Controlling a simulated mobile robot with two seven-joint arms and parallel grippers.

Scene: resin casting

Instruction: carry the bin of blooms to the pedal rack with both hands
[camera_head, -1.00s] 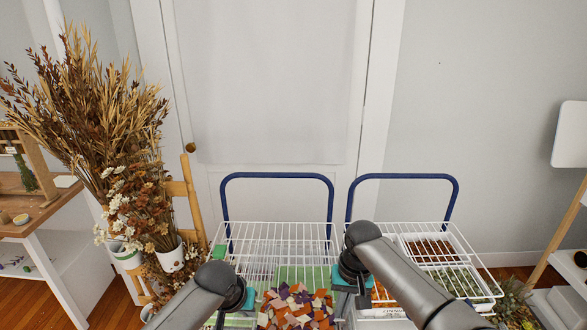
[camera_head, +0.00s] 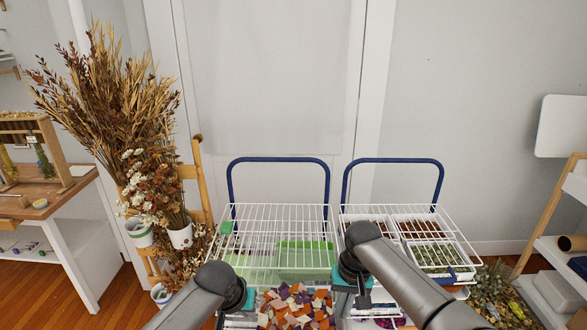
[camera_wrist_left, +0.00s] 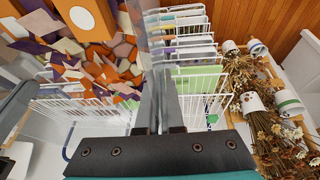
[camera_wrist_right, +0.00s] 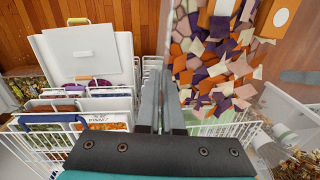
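The bin of blooms, full of orange, purple and cream pieces (camera_head: 295,308), is low in the middle of the head view, its lower part cut off by the frame. My left gripper (camera_head: 245,298) is at its left side and my right gripper (camera_head: 352,296) at its right side. In the left wrist view my fingers (camera_wrist_left: 160,95) close on a clear side wall of the bin. In the right wrist view my fingers (camera_wrist_right: 160,95) close on the opposite wall. Two white wire racks with blue handles, one left (camera_head: 270,222) and one right (camera_head: 445,222), stand beyond the bin.
Pots of dried flowers (camera_head: 181,236) and a wooden ladder-like stand (camera_head: 196,180) are left of the racks. A table (camera_head: 62,195) stands further left. A shelf unit (camera_head: 545,200) and a dried plant clump (camera_head: 490,292) are at the right. A white door (camera_head: 270,80) is behind.

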